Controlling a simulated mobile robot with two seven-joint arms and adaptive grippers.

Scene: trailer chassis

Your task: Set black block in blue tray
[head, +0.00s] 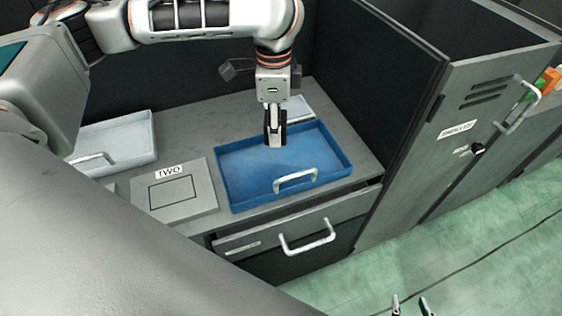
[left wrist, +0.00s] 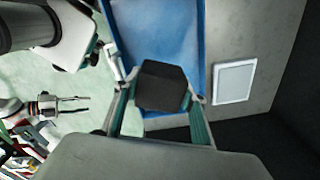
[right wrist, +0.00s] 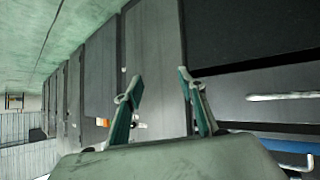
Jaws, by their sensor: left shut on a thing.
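My left gripper (head: 275,140) points down over the rear part of the blue tray (head: 245,189). In the left wrist view, its two fingers are shut on the black block (left wrist: 162,86). The blue tray (left wrist: 160,25) shows behind the block in that view. In the head view I cannot clearly separate the block from the dark fingers, nor tell how high it is above the tray floor. My right gripper (head: 411,304) is at the bottom edge of the head view, its fingertips apart. It is empty in the right wrist view (right wrist: 160,82).
A flat grey block labelled TWO (head: 175,192) is left of the blue tray. A white tray (head: 125,139) lies farther left. A small pale plate (left wrist: 235,82) is behind the blue tray. A dark partition and grey cabinet (head: 425,160) rise on the right. A drawer (head: 280,228) is below.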

